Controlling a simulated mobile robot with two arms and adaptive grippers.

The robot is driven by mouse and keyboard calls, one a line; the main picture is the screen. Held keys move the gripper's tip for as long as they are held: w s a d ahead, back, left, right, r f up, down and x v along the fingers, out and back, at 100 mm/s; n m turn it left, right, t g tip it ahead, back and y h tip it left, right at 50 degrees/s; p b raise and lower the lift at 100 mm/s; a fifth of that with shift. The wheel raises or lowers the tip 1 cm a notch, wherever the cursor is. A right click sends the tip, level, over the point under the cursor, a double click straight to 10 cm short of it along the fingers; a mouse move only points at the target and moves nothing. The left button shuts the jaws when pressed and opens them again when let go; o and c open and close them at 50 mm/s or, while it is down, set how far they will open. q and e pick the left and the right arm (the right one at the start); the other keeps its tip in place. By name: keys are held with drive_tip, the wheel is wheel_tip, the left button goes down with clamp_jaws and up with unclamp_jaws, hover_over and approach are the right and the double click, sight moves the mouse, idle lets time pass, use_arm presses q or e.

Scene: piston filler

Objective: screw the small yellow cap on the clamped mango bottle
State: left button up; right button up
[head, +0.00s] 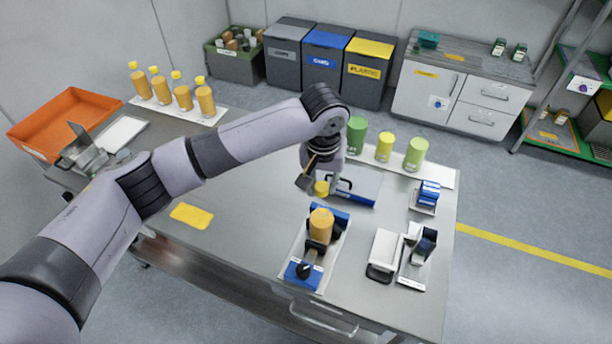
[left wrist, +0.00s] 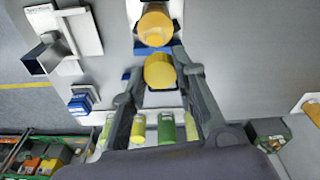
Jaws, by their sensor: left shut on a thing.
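The orange mango bottle (head: 321,224) stands upright in the blue clamp (head: 303,272) near the front of the table. My left gripper (head: 320,183) is shut on the small yellow cap (head: 322,189), behind the bottle in the head view. The cap is apart from the bottle top in the picture. In the left wrist view the cap (left wrist: 160,71) sits between the two fingertips (left wrist: 160,78), and the bottle (left wrist: 155,26) shows just beyond it. The exact height of the cap over the bottle is hard to tell. My right gripper is not in view.
Several capped orange bottles (head: 183,97) stand at the back left, beside an orange tray (head: 62,118). Green and yellow containers (head: 384,147) stand behind the gripper. A blue case (head: 358,188) lies close to it. White devices (head: 398,253) stand to the right of the clamp.

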use_arm(q)
drive_tip(key=shift+s+d+f+b, duration=0.15)
drive_tip(key=shift+d+f+b, duration=0.4)
drive_tip(key=shift+b, duration=0.4)
drive_tip(key=shift+a+f+b, duration=0.15)
drive_tip(key=shift+f+b, duration=0.15)
drive_tip(key=shift+b, duration=0.05)
drive_tip(key=shift+a+f+b, duration=0.15)
drive_tip(key=shift+f+b, duration=0.8)
drive_tip(key=shift+f, duration=0.5)
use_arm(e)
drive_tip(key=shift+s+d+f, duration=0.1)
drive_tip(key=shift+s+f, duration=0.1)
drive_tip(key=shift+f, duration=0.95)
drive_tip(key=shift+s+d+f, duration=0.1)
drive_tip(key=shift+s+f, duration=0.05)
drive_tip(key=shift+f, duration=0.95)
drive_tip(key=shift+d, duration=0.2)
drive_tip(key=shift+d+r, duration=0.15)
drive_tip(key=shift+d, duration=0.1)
use_arm(q)
drive_tip(key=shift+p, duration=0.3)
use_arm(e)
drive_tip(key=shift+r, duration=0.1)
use_arm(q)
drive_tip(key=shift+p, duration=0.35)
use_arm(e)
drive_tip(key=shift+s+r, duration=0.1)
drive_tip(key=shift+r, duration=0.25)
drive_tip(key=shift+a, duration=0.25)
